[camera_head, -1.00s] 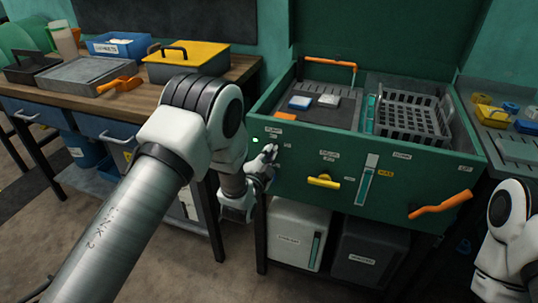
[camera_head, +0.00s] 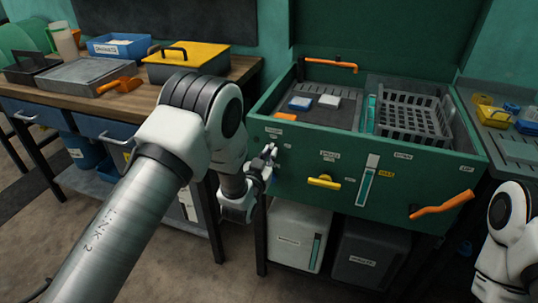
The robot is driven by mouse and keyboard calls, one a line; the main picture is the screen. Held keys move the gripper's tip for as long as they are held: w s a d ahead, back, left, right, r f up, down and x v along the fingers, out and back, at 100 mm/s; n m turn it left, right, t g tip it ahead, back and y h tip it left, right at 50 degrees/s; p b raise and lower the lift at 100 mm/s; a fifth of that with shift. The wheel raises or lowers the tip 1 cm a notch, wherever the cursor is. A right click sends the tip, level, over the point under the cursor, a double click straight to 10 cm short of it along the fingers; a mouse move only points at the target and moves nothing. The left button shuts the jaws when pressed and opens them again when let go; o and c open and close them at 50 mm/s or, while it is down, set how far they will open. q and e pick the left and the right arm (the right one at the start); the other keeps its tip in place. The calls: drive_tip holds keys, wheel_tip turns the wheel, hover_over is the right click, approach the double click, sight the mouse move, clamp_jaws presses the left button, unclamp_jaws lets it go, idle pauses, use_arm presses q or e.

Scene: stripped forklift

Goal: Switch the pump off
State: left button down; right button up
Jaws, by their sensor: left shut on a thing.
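The green washing cabinet (camera_head: 300,185) stands at the centre right, with a control panel on its front. My left gripper (camera_head: 270,154) is at the upper left of this panel, below a small white label (camera_head: 274,133). Its fingers are shut on a small control there, taken to be the pump switch, which they hide. No lit lamp shows beside the gripper. My right arm (camera_head: 508,235) enters at the lower right edge; its gripper is out of view.
A yellow handle (camera_head: 323,182) and an orange lever (camera_head: 441,206) stick out of the panel. A grey basket (camera_head: 412,118) sits in the cabinet's open top. A wooden bench (camera_head: 75,100) with a yellow box (camera_head: 187,62) is at left. Two tanks stand below the cabinet.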

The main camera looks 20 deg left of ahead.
use_arm(q)
drive_tip(key=shift+f+n, duration=0.1)
drive_tip(key=shift+n, duration=0.5)
drive_tip(key=c, duration=1.2)
unclamp_jaws()
drive_tip(key=shift+c, duration=0.2)
drive_tip(key=s, duration=1.2)
drive_tip(key=shift+a, duration=0.2)
